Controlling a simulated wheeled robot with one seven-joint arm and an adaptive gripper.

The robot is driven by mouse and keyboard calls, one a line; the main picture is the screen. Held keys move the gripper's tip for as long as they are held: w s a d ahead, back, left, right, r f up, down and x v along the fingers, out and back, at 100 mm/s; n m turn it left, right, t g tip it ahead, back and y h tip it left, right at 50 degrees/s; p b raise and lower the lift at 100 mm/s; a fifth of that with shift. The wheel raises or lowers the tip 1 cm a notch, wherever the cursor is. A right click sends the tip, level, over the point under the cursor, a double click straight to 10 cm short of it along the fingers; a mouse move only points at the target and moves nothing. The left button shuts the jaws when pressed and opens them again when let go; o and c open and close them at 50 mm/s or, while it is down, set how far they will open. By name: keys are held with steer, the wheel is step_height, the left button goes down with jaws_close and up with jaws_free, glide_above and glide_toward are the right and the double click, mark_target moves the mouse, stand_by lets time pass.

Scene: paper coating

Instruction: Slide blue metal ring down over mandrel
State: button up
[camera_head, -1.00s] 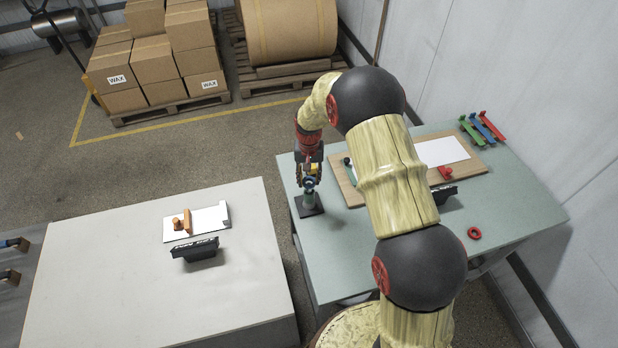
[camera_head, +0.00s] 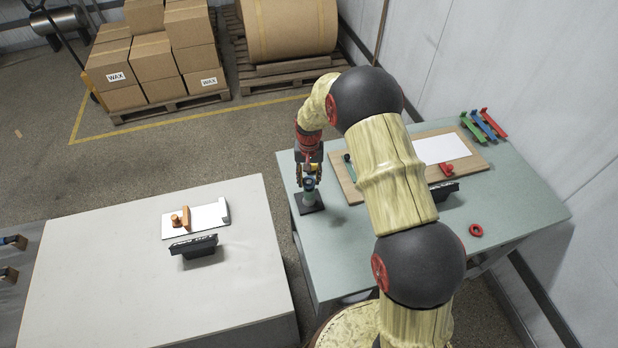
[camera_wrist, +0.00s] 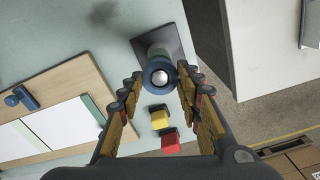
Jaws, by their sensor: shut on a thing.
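The blue metal ring (camera_wrist: 149,80) is between the fingertips of my gripper (camera_wrist: 159,84) in the wrist view. My gripper is shut on it. The round silver tip of the mandrel (camera_wrist: 159,77) shows in the ring's hole, so the ring is around the mandrel's top. In the head view my gripper (camera_head: 309,179) points down over the greenish upright mandrel (camera_head: 309,197), which stands on a dark square base (camera_head: 312,209) at the table's left edge. How far down the ring sits is hard to tell.
A yellow piece (camera_wrist: 159,119) and a red piece (camera_wrist: 171,143) are close by. A wooden board (camera_head: 350,190) with white paper lies to the right. A red ring (camera_head: 476,230) lies on the green table (camera_head: 530,200). A grey table (camera_head: 100,270) stands left across a gap.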

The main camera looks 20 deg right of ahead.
steer(key=shift+f, duration=0.5)
steer(key=o, duration=1.2)
steer(key=shift+r, duration=0.1)
step_height(320, 180, up, 12)
steer(key=shift+f, duration=0.1)
